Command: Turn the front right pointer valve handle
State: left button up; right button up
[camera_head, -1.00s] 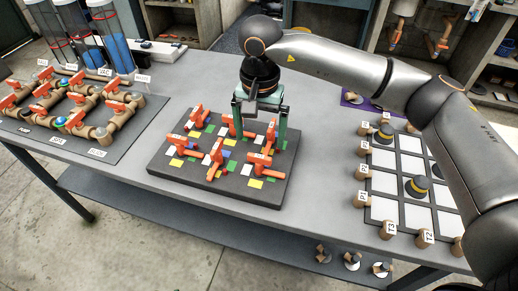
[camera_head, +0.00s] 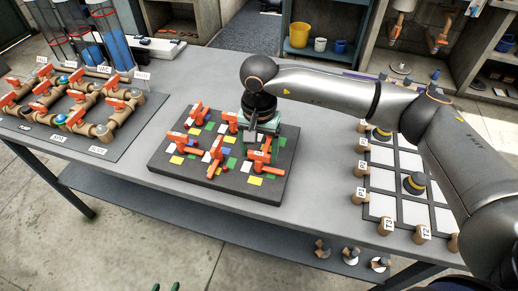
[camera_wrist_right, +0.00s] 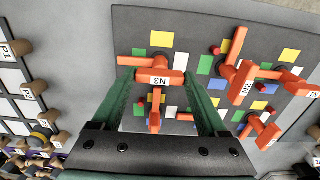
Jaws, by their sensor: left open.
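The front right pointer valve has an orange handle (camera_head: 258,162) on the right part of a dark board (camera_head: 220,198) with coloured squares. In the right wrist view its handle, marked N3 (camera_wrist_right: 160,77), lies crosswise between my finger ends. My right gripper (camera_head: 262,138) is over the right side of the board, just behind this handle. In the wrist view its green fingers (camera_wrist_right: 160,74) are apart, on either side of the handle; contact cannot be told. Only the green tips of my left gripper (camera_head: 166,287) show at the bottom edge, apart.
Other orange valves stand on the board, such as the front middle one (camera_head: 215,160). A pipe panel (camera_head: 80,110) is on the left. A white-tiled grid (camera_head: 400,180) with pegs is on the right. Bare grey table (camera_head: 200,75) lies behind the board.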

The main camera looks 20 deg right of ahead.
jog(key=c, duration=0.9)
jog(key=shift+o, duration=0.2)
